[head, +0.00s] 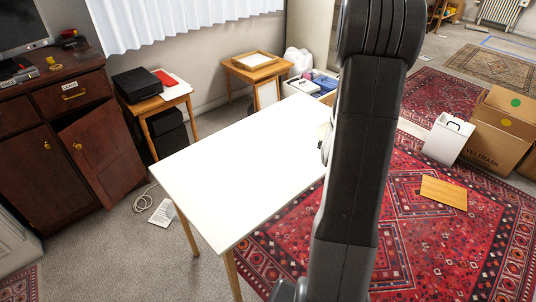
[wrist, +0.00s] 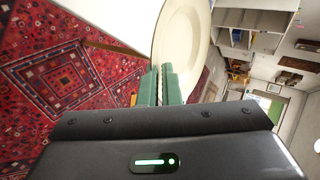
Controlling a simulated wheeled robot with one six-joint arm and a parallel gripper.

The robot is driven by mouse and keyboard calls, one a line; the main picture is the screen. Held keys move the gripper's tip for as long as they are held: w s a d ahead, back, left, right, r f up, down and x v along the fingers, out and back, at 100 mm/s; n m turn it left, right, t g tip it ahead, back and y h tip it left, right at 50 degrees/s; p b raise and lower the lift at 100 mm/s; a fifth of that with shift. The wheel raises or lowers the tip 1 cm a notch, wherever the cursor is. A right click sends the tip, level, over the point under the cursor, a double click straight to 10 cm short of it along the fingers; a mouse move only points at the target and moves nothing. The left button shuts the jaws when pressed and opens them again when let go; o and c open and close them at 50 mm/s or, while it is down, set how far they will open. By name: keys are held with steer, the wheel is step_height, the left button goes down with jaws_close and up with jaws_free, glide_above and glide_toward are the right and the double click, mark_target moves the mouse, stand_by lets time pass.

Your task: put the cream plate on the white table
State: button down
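The cream plate (wrist: 183,32) is gripped at its rim between the green fingers of my gripper (wrist: 160,84) in the wrist view. It stands roughly edge-on to the fingers and extends beyond them. The white table (head: 235,165) is in the middle of the head view, and its visible top is bare. My arm hides the table's right part and most of the gripper in the head view. A small cream sliver shows beside my arm, over the table's right side; I cannot tell for sure that it is the plate.
A dark cabinet (head: 97,122) with an open door stands at left. A side table with a black box (head: 136,84) and a small table with a wooden tray (head: 256,60) stand behind. Cardboard boxes (head: 500,122), a white bin (head: 447,139) and a wooden board (head: 444,192) are at right.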

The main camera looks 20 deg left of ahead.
steer(key=a+f+n+g+y+b, duration=0.1)
steer(key=a+n+g+y+b, duration=0.1)
steer(key=a+n+y+b, duration=0.65)
steer(key=n+g+h+b, duration=0.1)
steer(key=g+h+b, duration=0.1)
steer(key=g+b, duration=0.35)
glide_above(278, 182)
steer(key=b, duration=0.1)
step_height(278, 182, down, 5)
steer(key=t, duration=0.2)
steer(key=shift+g, duration=0.25)
step_height(278, 182, down, 9)
steer(key=b, duration=0.6)
steer(key=c, duration=1.9)
jaws_free()
